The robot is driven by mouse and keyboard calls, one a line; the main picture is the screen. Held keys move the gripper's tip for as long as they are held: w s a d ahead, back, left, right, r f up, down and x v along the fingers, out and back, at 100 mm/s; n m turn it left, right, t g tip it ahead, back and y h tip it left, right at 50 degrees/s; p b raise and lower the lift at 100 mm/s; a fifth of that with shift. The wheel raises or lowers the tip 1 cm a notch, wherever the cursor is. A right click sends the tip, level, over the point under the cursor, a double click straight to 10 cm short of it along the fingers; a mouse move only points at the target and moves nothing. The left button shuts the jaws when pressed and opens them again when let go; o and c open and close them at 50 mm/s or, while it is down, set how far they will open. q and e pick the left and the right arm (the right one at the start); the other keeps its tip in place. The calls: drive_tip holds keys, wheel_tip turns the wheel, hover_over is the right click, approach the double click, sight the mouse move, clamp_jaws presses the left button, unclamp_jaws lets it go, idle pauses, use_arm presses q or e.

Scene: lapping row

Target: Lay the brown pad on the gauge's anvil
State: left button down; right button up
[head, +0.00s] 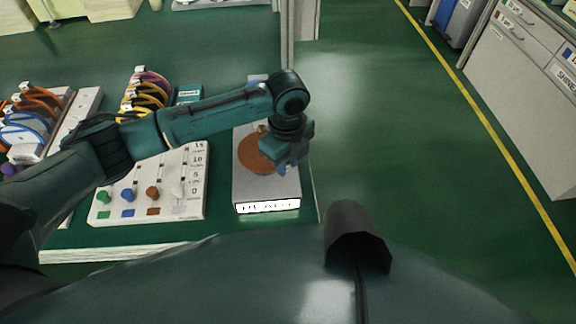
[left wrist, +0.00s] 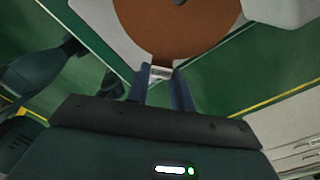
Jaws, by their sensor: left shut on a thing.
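The brown pad (head: 254,153) is a round disc over the light grey gauge (head: 268,190), partly hidden by my gripper in the head view. My left gripper (head: 284,160) is shut on the pad's right edge. In the left wrist view the brown pad (left wrist: 175,30) fills the top middle, its near edge between the two fingers of the left gripper (left wrist: 161,75). The pale gauge (left wrist: 100,18) shows behind it. The anvil is hidden, and I cannot tell whether the pad touches it. My right gripper is not in view.
A white board (head: 180,205) with coloured knobs stands left of the gauge. Racks of yellow (head: 150,100) and orange (head: 38,95) rings stand farther left. The bench's right edge is close beside the gauge. Green floor lies beyond, with grey cabinets (head: 525,100) at right.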

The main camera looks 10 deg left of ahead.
use_arm(q)
drive_tip(key=shift+f, duration=0.15)
drive_tip(key=c, duration=1.5)
unclamp_jaws()
drive_tip(key=o, duration=0.3)
drive_tip(key=shift+o, duration=0.3)
